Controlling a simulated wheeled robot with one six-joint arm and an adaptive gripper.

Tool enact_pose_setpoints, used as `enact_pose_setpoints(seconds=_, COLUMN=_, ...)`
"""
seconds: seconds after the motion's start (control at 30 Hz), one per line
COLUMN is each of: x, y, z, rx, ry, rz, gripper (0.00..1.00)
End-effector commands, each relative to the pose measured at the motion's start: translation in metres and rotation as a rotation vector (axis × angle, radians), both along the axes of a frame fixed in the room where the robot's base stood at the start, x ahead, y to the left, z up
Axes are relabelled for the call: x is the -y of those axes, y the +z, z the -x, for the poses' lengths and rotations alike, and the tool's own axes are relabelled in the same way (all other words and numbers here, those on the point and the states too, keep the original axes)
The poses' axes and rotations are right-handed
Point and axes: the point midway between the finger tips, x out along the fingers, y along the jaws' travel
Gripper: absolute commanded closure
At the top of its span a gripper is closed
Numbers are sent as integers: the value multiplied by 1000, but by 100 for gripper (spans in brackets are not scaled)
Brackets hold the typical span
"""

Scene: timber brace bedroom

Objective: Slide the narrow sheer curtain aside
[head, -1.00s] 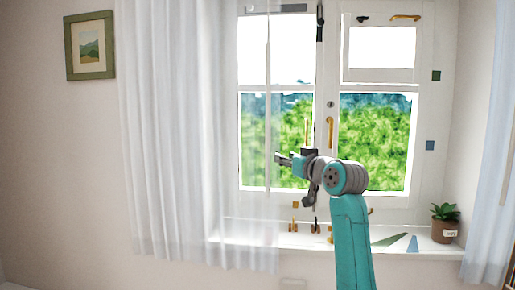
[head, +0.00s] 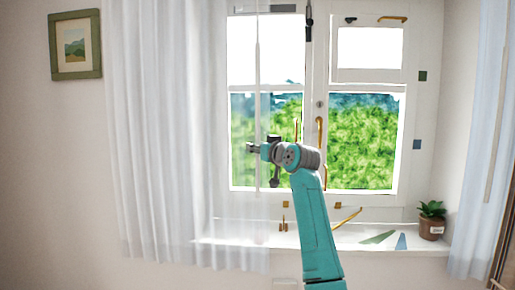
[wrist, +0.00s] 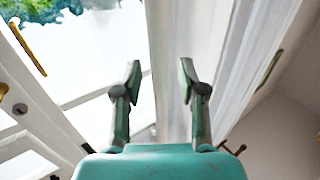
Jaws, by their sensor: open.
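A white curtain (head: 150,130) hangs left of the window. Its right part is a narrow, see-through sheer panel (head: 235,235) over the window's left edge, with a thin pale vertical rod (head: 258,60) along it. My gripper (head: 250,148) is in front of this sheer part, pointing left. In the wrist view my gripper (wrist: 159,68) has its two fingers apart, with pale curtain (wrist: 178,30) beyond and between them. I cannot tell whether the fingers touch the cloth. A bluish sheer curtain (head: 480,170) hangs at the far right.
The white sill (head: 350,238) holds a potted plant (head: 431,220) at right and small flat coloured pieces (head: 378,237). Brass handles (head: 320,135) stick out from the window's middle. A framed picture (head: 75,45) hangs on the left wall.

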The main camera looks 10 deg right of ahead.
Motion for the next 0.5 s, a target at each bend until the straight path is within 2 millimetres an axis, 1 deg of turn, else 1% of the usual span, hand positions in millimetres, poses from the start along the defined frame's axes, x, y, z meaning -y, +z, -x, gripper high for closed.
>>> enact_pose_setpoints(seconds=0.1, x=-1, y=0, z=-3, rx=-1, ry=0, rz=0, gripper=59)
enact_pose_setpoints(seconds=0.37, x=-1, y=0, z=-4, rx=0, ry=0, rz=0, gripper=59)
enact_pose_setpoints(seconds=0.4, x=-1, y=0, z=-4, rx=0, ry=0, rz=0, gripper=69)
enact_pose_setpoints(seconds=0.47, x=-1, y=0, z=-4, rx=0, ry=0, rz=0, gripper=84)
enact_pose_setpoints(seconds=0.5, x=-1, y=0, z=-4, rx=0, ry=0, rz=0, gripper=94)
